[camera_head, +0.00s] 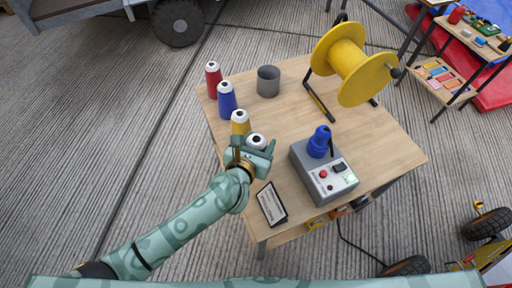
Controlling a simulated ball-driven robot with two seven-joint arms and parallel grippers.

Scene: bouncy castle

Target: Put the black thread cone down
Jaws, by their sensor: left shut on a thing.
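My left gripper (254,157) is at the table's left edge, shut on a thread cone (257,141). Only the cone's white top with a dark hole shows clearly. The fingers hide most of its body, so I cannot make out its thread colour or whether its base touches the table. It is close beside the yellow thread cone (240,121), at the near end of a row with a blue cone (227,100) and a red cone (213,80). My right gripper is out of view.
The wooden table (290,115) also bears a grey cup (268,81), a yellow reel (350,65) on a stand, a grey box (325,175) with a blue piece on top, and a small sign (271,204). The table's middle is clear.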

